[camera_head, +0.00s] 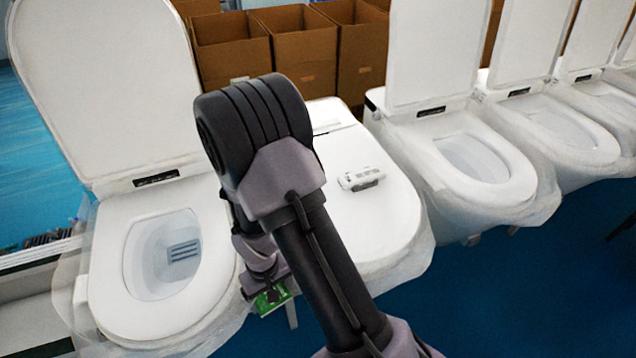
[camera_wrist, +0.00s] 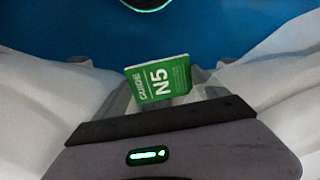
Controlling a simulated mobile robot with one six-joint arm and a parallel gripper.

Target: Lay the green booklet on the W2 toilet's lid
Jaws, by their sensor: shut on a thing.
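A green booklet (camera_wrist: 160,80) with a white strip and the words "GUIDE N5" is held by my gripper (camera_wrist: 165,103). In the head view the booklet (camera_head: 273,298) shows as a small green patch below my gripper (camera_head: 260,281). It hangs in the gap between the open toilet on the left and the toilet with its lid down. My gripper is shut on it. The closed lid (camera_head: 385,215) is white, with its right part visible and its left part hidden behind my arm. No W2 label is legible.
A white device (camera_head: 361,179) lies on the closed lid. The left toilet (camera_head: 110,265) has its lid raised and a dark grid (camera_head: 183,251) in its bowl. Several toilets with raised lids stand to the right. Cardboard boxes (camera_head: 232,50) stand behind. The lid's front is clear.

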